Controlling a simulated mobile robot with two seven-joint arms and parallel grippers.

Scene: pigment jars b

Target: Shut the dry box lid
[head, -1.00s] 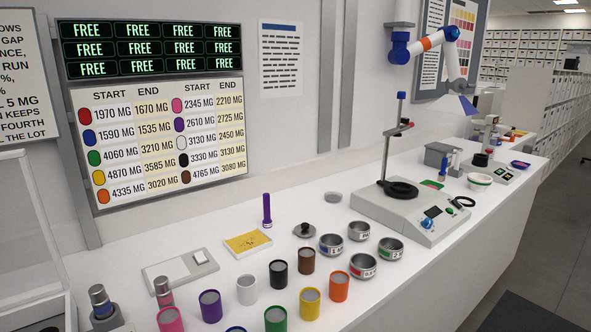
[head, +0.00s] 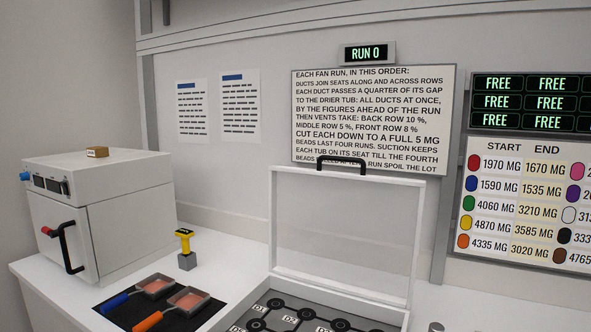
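The dry box lid (head: 345,220) stands raised, close to upright, at the back of the dry box. It is a clear panel in a white frame with a black handle (head: 342,163) on its top edge. The dry box (head: 340,296) is open on the bench below it. Inside are dark seats with black rings (head: 307,314) and labels such as D1 and D2. The front of the box is cut off by the bottom of the head view. Neither of my grippers shows.
A white oven (head: 105,215) with a red-knobbed black handle stands at the left. A black mat (head: 115,311) holds two pans with blue and orange handles. Bench space (head: 235,256) left of the box is clear.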

